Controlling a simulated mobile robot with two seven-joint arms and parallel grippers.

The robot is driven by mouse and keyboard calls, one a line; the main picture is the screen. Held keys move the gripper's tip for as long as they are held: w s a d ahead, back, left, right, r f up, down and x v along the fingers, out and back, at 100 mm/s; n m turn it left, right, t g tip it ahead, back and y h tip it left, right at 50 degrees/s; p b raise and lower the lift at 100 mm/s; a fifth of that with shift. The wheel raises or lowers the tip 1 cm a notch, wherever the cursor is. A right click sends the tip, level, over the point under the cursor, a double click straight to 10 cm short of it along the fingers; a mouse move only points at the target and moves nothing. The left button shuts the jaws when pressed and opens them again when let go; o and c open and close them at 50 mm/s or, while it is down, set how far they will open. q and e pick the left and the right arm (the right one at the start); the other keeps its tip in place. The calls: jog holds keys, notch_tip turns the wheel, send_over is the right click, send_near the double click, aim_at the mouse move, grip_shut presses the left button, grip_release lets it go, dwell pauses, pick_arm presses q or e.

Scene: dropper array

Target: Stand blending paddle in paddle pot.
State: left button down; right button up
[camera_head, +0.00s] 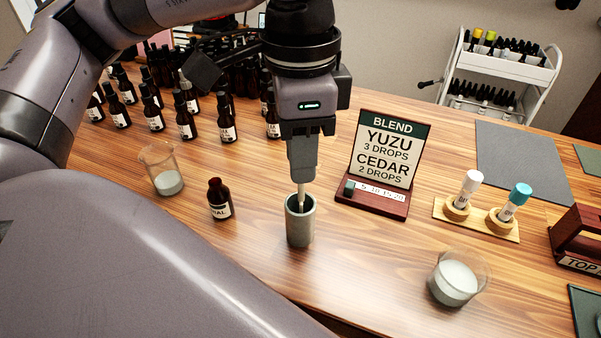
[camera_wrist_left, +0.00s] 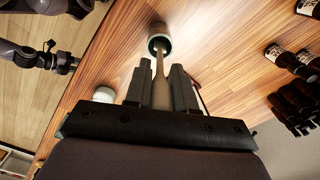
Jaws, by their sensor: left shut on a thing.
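My left gripper (camera_head: 302,178) points straight down over the table, shut on the blending paddle (camera_head: 302,197). The paddle is pale and slim and hangs roughly upright from the fingers. It also shows between the fingers in the left wrist view (camera_wrist_left: 160,88). The paddle pot (camera_head: 300,228) is a grey-green cylinder standing on the table right below the gripper. The paddle's lower part reaches the pot's mouth and seems to go inside; its tip is hidden. The pot shows at the top of the left wrist view (camera_wrist_left: 159,44). Part of my right arm, seemingly with its gripper (camera_wrist_left: 62,62), shows there at left.
A small dark bottle (camera_head: 220,200) and a beaker (camera_head: 164,170) stand left of the pot. A blend sign (camera_head: 388,150) stands close on the right, with a vial rack (camera_head: 478,219) and another beaker (camera_head: 458,278) farther right. Several dark bottles fill the back left.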

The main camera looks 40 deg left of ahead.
aim_at(300, 199)
pick_arm(q)
jog(key=shift+f, duration=2)
jog(key=shift+f, duration=0.2)
jog(key=c, duration=0.9)
grip_release()
jog(key=shift+c, duration=0.2)
jog(key=shift+r, duration=0.2)
notch_tip(300, 199, up, 12)
jog(key=shift+r, duration=0.1)
